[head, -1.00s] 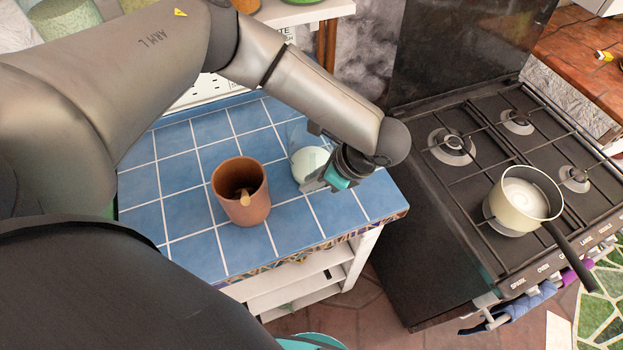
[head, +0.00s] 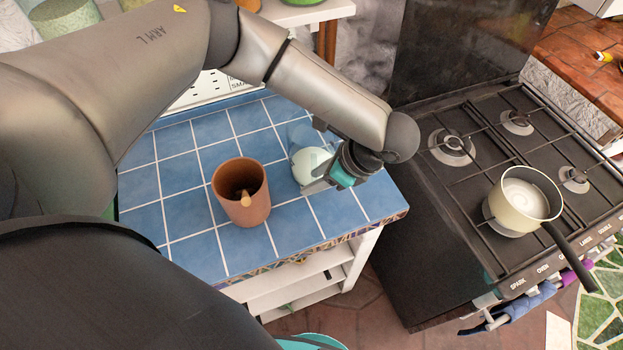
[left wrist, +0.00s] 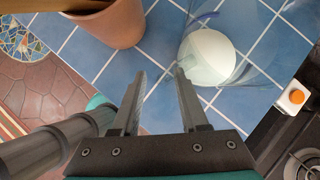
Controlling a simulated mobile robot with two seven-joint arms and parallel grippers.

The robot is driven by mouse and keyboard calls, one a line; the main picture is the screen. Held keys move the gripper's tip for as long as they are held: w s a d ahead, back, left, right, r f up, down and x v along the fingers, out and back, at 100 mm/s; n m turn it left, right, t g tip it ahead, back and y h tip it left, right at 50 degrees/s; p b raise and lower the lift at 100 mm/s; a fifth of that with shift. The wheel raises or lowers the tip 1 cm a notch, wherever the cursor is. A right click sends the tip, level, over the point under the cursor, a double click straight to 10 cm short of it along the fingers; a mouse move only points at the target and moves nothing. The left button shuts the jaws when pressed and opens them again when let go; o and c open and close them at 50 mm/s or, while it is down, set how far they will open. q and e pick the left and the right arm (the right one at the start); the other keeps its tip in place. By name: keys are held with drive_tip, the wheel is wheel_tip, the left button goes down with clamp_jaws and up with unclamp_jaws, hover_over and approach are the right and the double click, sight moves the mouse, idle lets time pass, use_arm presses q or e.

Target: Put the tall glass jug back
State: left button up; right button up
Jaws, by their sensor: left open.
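The tall glass jug (head: 303,160) is clear with white contents at its bottom. It is on the blue tiled counter, partly covered by my left gripper in the head view. In the left wrist view the jug (left wrist: 207,58) lies ahead and right of the fingertips, its clear walls faint against the tiles. I cannot tell whether it stands fully upright. My left gripper (head: 318,178) is low over the counter, right beside the jug. In the left wrist view the gripper (left wrist: 161,78) has its fingers apart with only tiles between them. My right gripper is not in view.
A terracotta pot (head: 241,205) with a wooden utensil stands left of the jug on the tiled counter (head: 190,258). A black stove (head: 440,215) is to the right, with a cream saucepan (head: 517,212) on it. Free tiles lie near the counter's front right corner.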

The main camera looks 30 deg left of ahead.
use_arm(q)
drive_tip(key=v, duration=1)
drive_tip(key=shift+r, duration=0.15)
drive_tip(key=shift+d, duration=0.15)
